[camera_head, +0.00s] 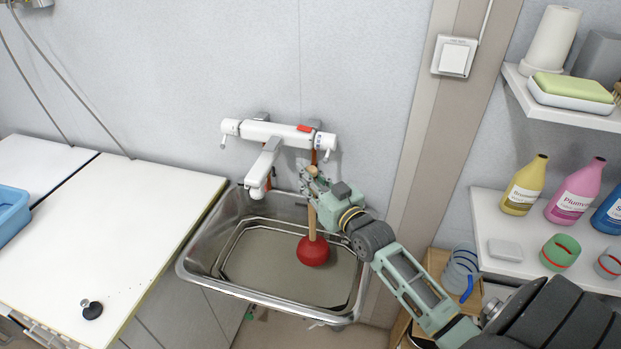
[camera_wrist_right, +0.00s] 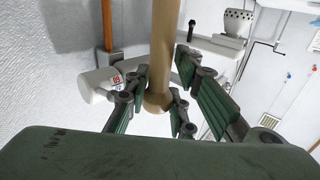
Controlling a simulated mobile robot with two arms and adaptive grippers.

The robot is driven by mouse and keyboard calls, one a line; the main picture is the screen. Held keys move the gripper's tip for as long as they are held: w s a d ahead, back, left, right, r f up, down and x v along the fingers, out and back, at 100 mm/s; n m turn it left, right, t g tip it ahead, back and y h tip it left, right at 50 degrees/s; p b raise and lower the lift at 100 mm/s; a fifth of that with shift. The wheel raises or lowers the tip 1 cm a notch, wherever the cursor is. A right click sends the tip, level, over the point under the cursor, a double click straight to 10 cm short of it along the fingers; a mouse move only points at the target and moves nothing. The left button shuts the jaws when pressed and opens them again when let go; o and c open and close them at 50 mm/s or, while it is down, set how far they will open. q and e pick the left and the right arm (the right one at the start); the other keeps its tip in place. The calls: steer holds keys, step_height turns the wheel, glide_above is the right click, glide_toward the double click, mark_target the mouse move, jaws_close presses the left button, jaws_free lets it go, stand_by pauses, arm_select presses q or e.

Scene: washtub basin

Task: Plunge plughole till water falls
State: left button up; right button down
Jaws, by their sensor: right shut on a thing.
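The plunger has a red rubber cup (camera_head: 313,251) and a wooden handle (camera_head: 312,222). It stands nearly upright inside the metal sink basin (camera_head: 193,262), toward its right side. Greyish water (camera_head: 255,262) covers the basin floor. The plughole is hidden, and I cannot tell whether the cup covers it. My right gripper (camera_head: 312,188) is shut on the upper part of the handle, below the tap. In the right wrist view the handle (camera_wrist_right: 163,50) runs between the green-padded fingers. My left gripper is not in view.
A white wall tap (camera_head: 265,165) hangs over the basin, close to my right gripper. A white counter (camera_head: 125,225) with a black plug (camera_head: 92,310) and a blue tub (camera_head: 8,210) lies left. Shelves with bottles (camera_head: 525,185) and cups (camera_head: 560,252) stand right.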

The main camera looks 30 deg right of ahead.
step_height(320, 180, up, 8)
steer(key=p, duration=0.6)
steer(key=shift+r, duration=0.15)
step_height(320, 180, up, 5)
stand_by(1.9)
